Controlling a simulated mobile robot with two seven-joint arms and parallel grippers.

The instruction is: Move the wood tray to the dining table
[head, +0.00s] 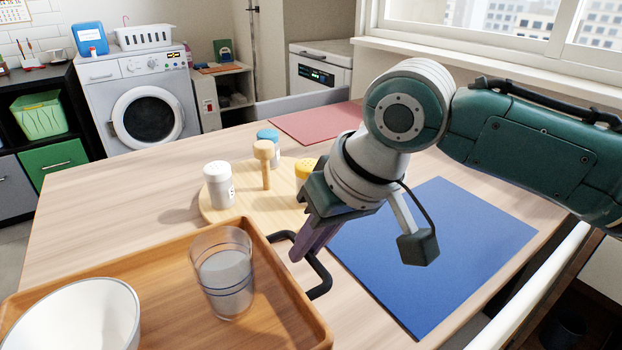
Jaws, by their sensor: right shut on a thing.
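The wood tray (160,262) is at the lower left, over the near part of the dining table (110,205). It carries a glass (222,275) with blue bands and a white bowl (75,320), both upright. A black handle (321,281) sticks out from the tray's right side. My right gripper (300,252) reaches down from the right and is shut on this handle. I cannot tell whether the tray's underside touches the table. The tray's left and near parts run out of view. My left gripper does not show.
A round wooden board (212,215) with a white shaker (218,185), a wooden-topped peg (264,165), a blue-lidded jar and a yellow-lidded jar stands just behind the tray. A blue placemat (440,255) lies to the right, a red placemat (310,124) at the back.

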